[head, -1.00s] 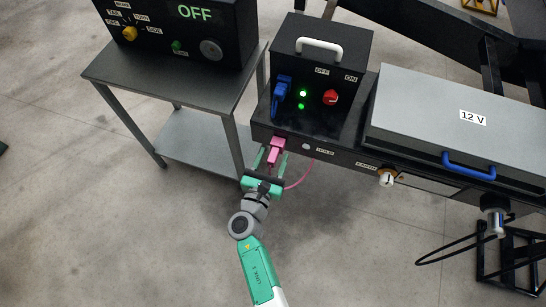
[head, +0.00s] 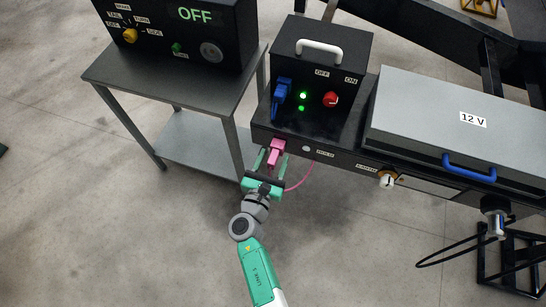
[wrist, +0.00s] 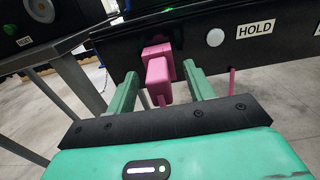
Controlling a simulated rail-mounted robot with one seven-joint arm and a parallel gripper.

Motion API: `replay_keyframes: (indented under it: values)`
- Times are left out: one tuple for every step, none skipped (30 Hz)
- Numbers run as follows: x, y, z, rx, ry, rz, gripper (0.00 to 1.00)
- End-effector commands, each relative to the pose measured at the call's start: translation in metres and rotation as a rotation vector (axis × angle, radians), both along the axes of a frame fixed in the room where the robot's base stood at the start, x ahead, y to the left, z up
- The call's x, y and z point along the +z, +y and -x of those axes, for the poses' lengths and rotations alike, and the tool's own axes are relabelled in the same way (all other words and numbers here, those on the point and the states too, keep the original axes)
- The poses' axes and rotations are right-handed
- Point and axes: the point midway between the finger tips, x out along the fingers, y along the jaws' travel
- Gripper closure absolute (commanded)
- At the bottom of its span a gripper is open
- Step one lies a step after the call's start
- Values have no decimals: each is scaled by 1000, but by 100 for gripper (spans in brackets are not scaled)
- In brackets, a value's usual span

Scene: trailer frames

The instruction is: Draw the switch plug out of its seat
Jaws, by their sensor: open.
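The pink switch plug (head: 276,152) sits in its seat on the front face of the black bench (head: 345,158). In the wrist view the plug (wrist: 158,80) shows as a pink block with a squarer pink base (wrist: 157,52) behind it against the black panel. My gripper (head: 273,164) is open, its two green fingers on either side of the plug. In the wrist view the fingers (wrist: 160,92) stand left and right of the plug with a visible gap on each side. A pink cord (head: 300,180) hangs below.
A black box (head: 345,45) with a red knob, blue handle and green lights stands above the seat. A round white button (wrist: 215,38) labelled HOLD is right of the plug. A grey side table (head: 160,85) stands left. The floor below is open.

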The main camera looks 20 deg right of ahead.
Motion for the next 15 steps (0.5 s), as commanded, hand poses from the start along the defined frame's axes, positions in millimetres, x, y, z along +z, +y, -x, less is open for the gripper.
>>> replay_keyframes:
  values:
    - [0, 0, 0, 0, 0, 0, 47]
    - [0, 0, 0, 0, 0, 0, 47]
    - [0, 0, 0, 1, 0, 0, 47]
    - [0, 0, 0, 0, 0, 0, 47]
    - [0, 0, 0, 0, 0, 0, 47]
    - [0, 0, 0, 0, 0, 0, 53]
    - [0, 0, 0, 0, 0, 0, 59]
    - [0, 0, 0, 0, 0, 0, 65]
    - [0, 0, 0, 0, 0, 0, 73]
    - [0, 0, 0, 0, 0, 0, 79]
    - [0, 0, 0, 0, 0, 0, 85]
    - [0, 0, 0, 0, 0, 0, 92]
    - [0, 0, 0, 0, 0, 0, 98]
    - [0, 0, 0, 0, 0, 0, 100]
    - [0, 0, 0, 0, 0, 0, 100]
